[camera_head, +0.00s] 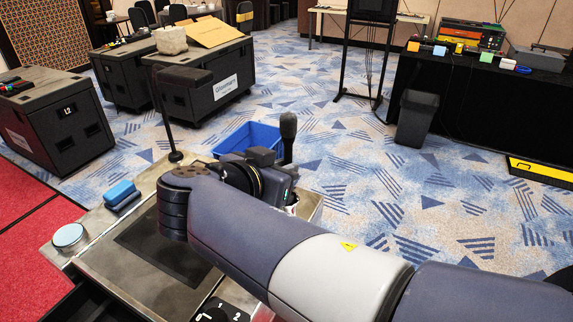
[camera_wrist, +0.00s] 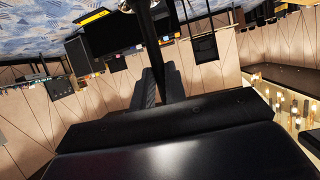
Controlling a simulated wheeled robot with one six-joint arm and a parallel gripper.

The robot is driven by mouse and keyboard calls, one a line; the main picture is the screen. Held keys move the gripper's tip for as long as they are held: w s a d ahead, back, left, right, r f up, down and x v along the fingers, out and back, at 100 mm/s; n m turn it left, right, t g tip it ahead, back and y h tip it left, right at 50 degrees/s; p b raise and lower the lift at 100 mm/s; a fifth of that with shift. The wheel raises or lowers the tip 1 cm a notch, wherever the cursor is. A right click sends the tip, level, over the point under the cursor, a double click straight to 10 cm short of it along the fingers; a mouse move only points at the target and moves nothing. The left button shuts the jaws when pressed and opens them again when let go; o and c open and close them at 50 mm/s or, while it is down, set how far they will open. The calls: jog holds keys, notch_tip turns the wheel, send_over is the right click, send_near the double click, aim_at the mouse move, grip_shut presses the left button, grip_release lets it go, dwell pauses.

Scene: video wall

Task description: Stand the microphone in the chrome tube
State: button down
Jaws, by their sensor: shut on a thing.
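The microphone (camera_head: 288,127) shows in the head view with its dark, rounded head up, roughly upright, just beyond my wrist. Its lower part is hidden by my wrist and arm. In the wrist view my gripper (camera_wrist: 162,88) is shut on the dark shaft of the microphone (camera_wrist: 159,50), which runs between the two grey fingers. A dark, shiny piece with a bright edge shows at the top edge there; I cannot tell what it is. I cannot make out the chrome tube for certain in either view.
A metal-edged worktop (camera_head: 90,240) lies below my arm, with blue sponge-like blocks (camera_head: 121,194), a round pale-topped tin (camera_head: 69,236) and a thin black stand (camera_head: 175,155). Black cases stand farther left.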

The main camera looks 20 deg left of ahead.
jog(key=shift+f+b, duration=0.55)
jog(key=shift+b, duration=0.05)
jog(key=c, duration=1.4)
grip_release()
jog(key=shift+o, duration=0.2)
jog(key=shift+s, duration=0.1)
jog(key=b+v, duration=0.1)
jog(key=v, duration=0.9)
jog(key=shift+s, duration=0.3)
jog(key=shift+a+r, duration=0.1)
jog(key=p+x, duration=0.1)
jog(key=x, duration=0.9)
jog(key=shift+w, duration=0.35)
jog(key=shift+r+p, duration=0.25)
jog(key=shift+p, duration=0.2)
jog(key=shift+f, duration=0.15)
